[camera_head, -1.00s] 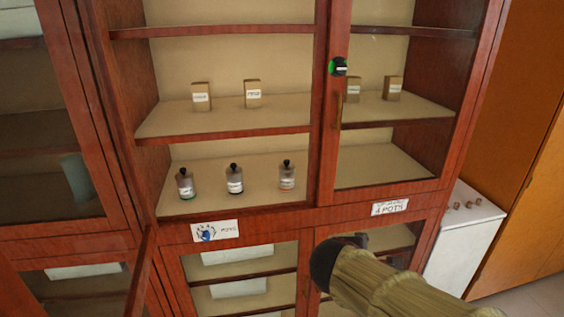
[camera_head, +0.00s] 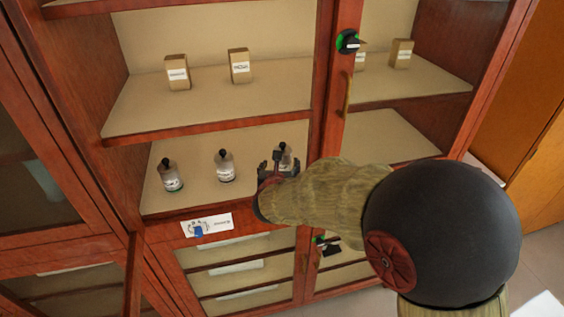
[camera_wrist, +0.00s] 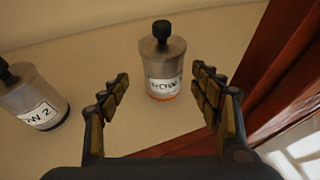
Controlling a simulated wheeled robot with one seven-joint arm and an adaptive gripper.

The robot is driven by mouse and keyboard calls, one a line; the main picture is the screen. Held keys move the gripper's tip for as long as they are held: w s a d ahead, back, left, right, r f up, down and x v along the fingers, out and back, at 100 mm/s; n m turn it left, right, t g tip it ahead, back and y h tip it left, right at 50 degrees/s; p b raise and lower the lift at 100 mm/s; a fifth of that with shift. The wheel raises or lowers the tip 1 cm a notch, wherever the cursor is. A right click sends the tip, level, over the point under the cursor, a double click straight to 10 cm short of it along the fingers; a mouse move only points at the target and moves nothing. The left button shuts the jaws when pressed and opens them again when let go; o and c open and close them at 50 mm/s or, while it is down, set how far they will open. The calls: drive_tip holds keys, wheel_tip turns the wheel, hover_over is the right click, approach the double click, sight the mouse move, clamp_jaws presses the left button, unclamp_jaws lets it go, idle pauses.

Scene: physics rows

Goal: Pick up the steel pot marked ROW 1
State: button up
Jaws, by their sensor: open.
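The steel pot marked ROW 1 (camera_wrist: 163,58) stands upright on the shelf in the wrist view, with a black knob on top, a white label and an orange band at its base. In the head view the same pot (camera_head: 286,158) is partly hidden behind my gripper (camera_head: 272,166). My gripper (camera_wrist: 160,100) is open and empty in the wrist view. Its fingers point toward the pot, one to each side, and the pot appears just ahead, between the fingertip directions. I cannot tell whether either finger touches it.
A pot labelled ROW 2 (camera_wrist: 35,98) stands to the left; it is the middle pot (camera_head: 225,168) in the head view. Another pot (camera_head: 171,177) stands further left. A red wooden door post (camera_head: 328,90) is close on the right. An upper shelf (camera_head: 210,112) holds small boxes.

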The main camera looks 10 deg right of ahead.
sight(282, 165)
drive_tip(key=b+x, duration=0.1)
drive_tip(key=x, duration=0.3)
drive_tip(key=shift+w+d+f, duration=0.15)
drive_tip(key=shift+d+f, duration=0.1)
drive_tip(key=shift+d, duration=0.05)
drive_tip(key=shift+w, duration=0.4)
drive_tip(key=shift+d, duration=0.1)
drive_tip(key=c, duration=0.3)
drive_tip(key=c, duration=1.1)
drive_tip(key=shift+r, duration=0.15)
drive_tip(key=shift+c, duration=0.6)
